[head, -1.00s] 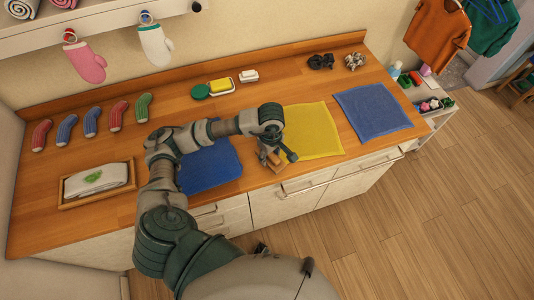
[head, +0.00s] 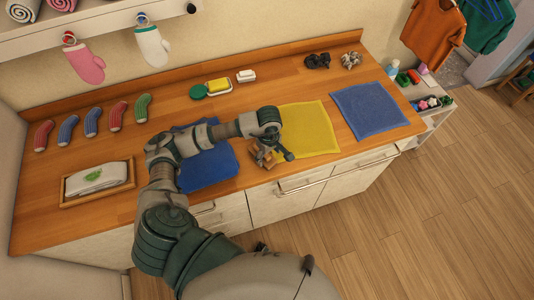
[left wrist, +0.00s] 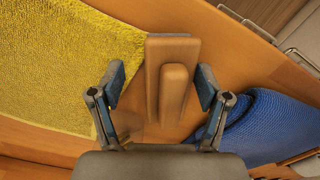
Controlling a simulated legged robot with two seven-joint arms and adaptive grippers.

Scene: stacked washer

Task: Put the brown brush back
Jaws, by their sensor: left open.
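The brown brush (left wrist: 174,85) is a wooden block with a raised grip. It lies on the wooden counter between the yellow cloth (left wrist: 70,60) and the blue cloth (left wrist: 265,125) in the left wrist view. My left gripper (left wrist: 160,87) is open, with one finger on each side of the brush and a gap to each. In the head view my left gripper (head: 268,154) is over the counter's front edge beside the yellow cloth (head: 308,128), and the brush is mostly hidden under it. My right gripper is not in view.
A tray with a white cloth (head: 98,180) sits at the left of the counter. Several coloured socks (head: 90,121) lie in a row behind it. A green sponge dish (head: 212,90) and dark bundled items (head: 317,61) are at the back. A second blue cloth (head: 370,110) lies to the right.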

